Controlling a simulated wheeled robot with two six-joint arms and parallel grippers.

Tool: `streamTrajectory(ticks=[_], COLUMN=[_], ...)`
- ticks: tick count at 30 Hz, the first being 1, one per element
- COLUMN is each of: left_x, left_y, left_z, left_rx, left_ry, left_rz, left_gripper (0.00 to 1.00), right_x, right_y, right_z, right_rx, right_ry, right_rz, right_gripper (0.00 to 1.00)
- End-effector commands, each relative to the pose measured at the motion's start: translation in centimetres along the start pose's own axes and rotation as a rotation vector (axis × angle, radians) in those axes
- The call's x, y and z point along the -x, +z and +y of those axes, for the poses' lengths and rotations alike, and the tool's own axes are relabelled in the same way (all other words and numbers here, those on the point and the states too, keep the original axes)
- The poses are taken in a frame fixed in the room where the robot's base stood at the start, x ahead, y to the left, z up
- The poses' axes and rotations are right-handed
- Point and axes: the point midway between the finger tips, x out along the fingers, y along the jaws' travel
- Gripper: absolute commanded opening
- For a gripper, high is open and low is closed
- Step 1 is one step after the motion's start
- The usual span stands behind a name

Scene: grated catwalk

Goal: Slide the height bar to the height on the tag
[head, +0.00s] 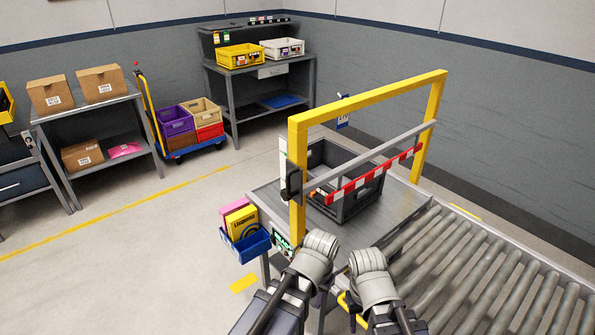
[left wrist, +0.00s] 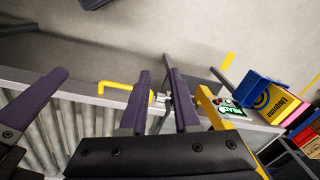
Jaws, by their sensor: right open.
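A yellow gate (head: 370,97) stands over the table beside the roller conveyor. A grey crossbar (head: 365,160) with a red-and-white striped strip (head: 374,174) spans it, joined to a black slider (head: 293,183) on the near post. A pale scale strip (head: 283,157) runs up that post.
A dark grey crate (head: 350,204) sits under the gate. The roller conveyor (head: 475,265) extends right. A blue bin (head: 250,247) with yellow and pink boxes hangs at the table's left, near a green-and-white sign (left wrist: 229,105). A yellow handle (left wrist: 116,86) projects at the front. Floor at left is clear.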

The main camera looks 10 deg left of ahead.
Motion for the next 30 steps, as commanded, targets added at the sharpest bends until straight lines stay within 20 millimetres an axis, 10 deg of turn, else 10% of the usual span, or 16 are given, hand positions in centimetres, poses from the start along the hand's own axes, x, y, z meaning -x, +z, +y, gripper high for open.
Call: streamTrajectory(ticks=[11,30], left_x=[6.8,24.8], left_y=[-3.8,-13.0], left_z=[-3.5,-16.8], left_rx=[0.050,0.205], left_ry=[0.018,0.017], left_rz=[0.080,0.331], left_gripper=[0.30,0.30], right_x=[7.0,24.6], right_y=[0.4,1.5], right_z=[0.7,2.3], right_rx=[-0.003,-0.013], right_ry=[-0.001,-0.003], right_rz=[-0.001,-0.003], right_gripper=[0.50,0.50])
